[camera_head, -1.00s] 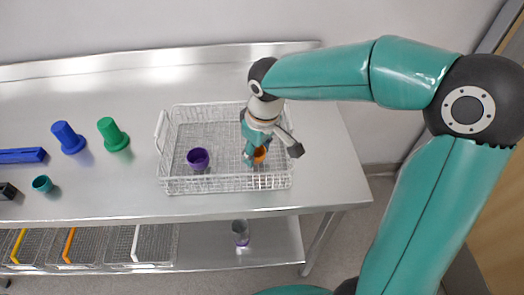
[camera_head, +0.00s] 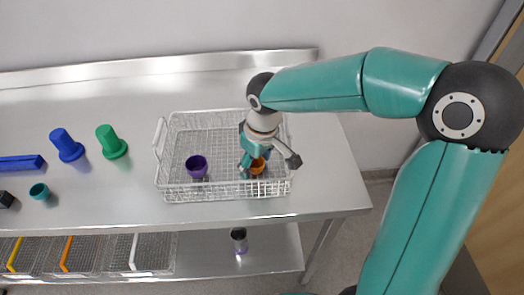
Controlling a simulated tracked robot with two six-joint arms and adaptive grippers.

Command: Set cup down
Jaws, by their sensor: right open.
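An orange cup (camera_head: 258,167) sits in the right part of the wire basket (camera_head: 228,194), partly hidden by my right gripper (camera_head: 252,166). The right gripper points down into the basket right at the orange cup, with its fingers open. A purple cup (camera_head: 196,166) stands in the left part of the same basket. A small teal cup (camera_head: 39,191) stands on the steel table at the left. My left gripper is not in view.
A blue peg-shaped piece (camera_head: 67,146), a green one (camera_head: 111,143) and a blue bar (camera_head: 20,163) are on the table left of the basket. The table behind the basket is clear.

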